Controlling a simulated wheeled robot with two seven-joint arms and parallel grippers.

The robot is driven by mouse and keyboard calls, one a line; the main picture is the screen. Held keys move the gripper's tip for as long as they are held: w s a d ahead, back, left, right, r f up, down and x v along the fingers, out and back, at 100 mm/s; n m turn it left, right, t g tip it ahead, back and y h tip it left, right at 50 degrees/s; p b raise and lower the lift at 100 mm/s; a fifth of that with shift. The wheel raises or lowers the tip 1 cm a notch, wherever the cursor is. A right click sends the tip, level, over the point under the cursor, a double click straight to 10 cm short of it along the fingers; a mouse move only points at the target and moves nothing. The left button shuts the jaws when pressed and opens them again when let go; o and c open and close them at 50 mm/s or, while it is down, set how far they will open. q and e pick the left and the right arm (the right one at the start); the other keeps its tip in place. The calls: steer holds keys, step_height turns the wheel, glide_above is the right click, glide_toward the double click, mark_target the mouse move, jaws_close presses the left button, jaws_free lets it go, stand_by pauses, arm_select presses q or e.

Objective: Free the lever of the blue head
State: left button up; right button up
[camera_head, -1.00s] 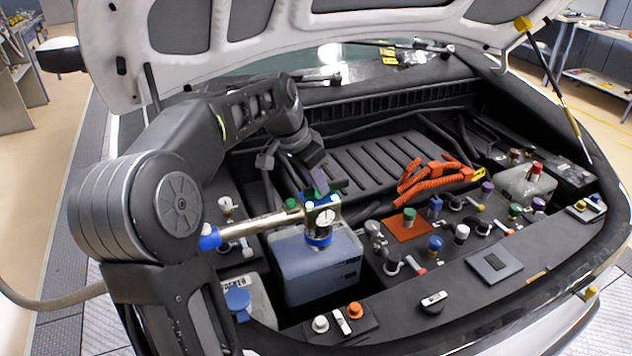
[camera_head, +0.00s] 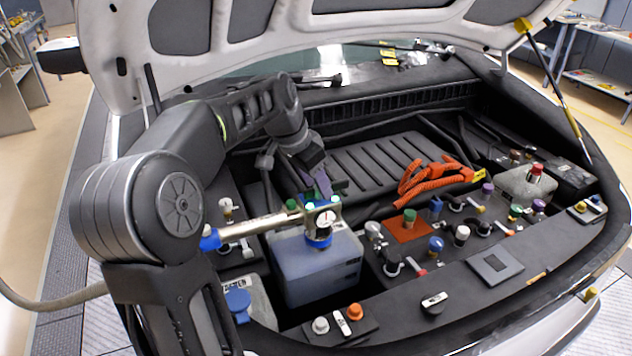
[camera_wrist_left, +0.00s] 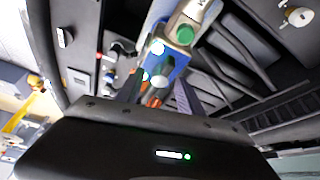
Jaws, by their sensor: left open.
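The blue head (camera_head: 319,238) stands on the grey-blue coolant tank (camera_head: 322,275). It has a blue collar, a round gauge and a metal tube (camera_head: 262,222) with a blue end running left. My left gripper (camera_head: 325,190) is open, just behind and above the head, pointing down at it. In the left wrist view the head (camera_wrist_left: 170,62) shows its blue body and a green cap, beyond the open gripper (camera_wrist_left: 155,95). A small red-orange part (camera_wrist_left: 154,98) shows between the fingers; I cannot tell whether it is the lever. Contact is unclear, and the lever is not clearly visible.
Orange cables (camera_head: 438,176) lie right of centre. Several coloured caps and plugs stand on the right panel. A white tank with a blue cap (camera_head: 238,298) is at front left. The raised hood (camera_head: 300,50) hangs over the back.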

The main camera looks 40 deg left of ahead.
arm_select(q)
steer(key=v, duration=0.7)
steer(key=shift+s+r+b, duration=0.2)
steer(key=shift+r+b, duration=0.15)
